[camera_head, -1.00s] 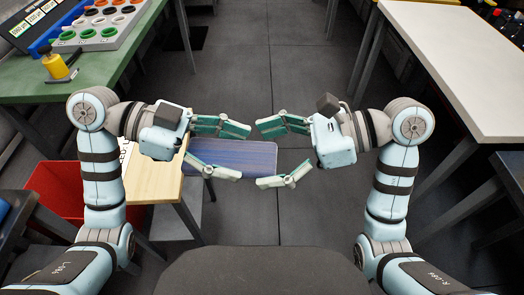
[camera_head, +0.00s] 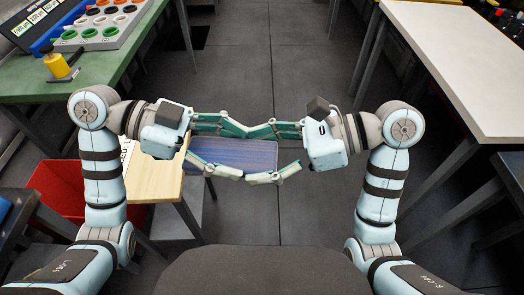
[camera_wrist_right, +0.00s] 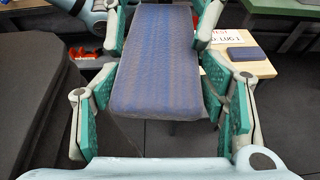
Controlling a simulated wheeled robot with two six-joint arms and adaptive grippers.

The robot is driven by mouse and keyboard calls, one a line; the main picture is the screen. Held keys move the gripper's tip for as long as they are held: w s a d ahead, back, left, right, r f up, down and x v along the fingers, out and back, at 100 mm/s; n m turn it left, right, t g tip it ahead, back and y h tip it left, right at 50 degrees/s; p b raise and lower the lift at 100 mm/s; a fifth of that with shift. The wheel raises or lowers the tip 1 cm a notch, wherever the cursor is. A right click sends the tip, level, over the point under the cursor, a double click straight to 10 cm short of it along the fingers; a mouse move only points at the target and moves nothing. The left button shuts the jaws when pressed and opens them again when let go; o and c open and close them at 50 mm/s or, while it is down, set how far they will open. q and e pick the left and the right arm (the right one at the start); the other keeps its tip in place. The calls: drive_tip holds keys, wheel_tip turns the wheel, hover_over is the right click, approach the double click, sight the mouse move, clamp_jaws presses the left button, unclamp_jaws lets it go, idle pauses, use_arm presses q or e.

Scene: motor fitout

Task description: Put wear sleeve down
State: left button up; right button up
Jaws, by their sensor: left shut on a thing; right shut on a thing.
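The wear sleeve appears to be the flat blue-violet slab (camera_head: 235,152), held level in the air between my two hands. Its patterned top also shows in the right wrist view (camera_wrist_right: 158,65). My left gripper (camera_head: 244,153) is shut on the slab from the left, with one finger along each long side. My right gripper (camera_head: 261,154) comes from the right and is shut on the same slab near its right end. In the right wrist view my right fingers (camera_wrist_right: 163,100) stand on both sides of the slab's near end, with the left fingers beyond.
A wooden table (camera_head: 156,176) stands left of and below the slab, with a label and a small blue block (camera_wrist_right: 245,58). A red bin (camera_head: 58,190) is beside it. A green bench (camera_head: 95,75) is back left, a white table (camera_head: 460,60) right. Open floor lies between.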

use_arm(q)
drive_tip(key=shift+s, duration=0.25)
use_arm(e)
drive_tip(key=shift+w+r, duration=0.1)
drive_tip(key=shift+w, duration=0.05)
use_arm(q)
drive_tip(key=shift+c, duration=0.2)
use_arm(e)
drive_tip(key=o, duration=1.2)
use_arm(q)
drive_tip(key=shift+w, duration=0.1)
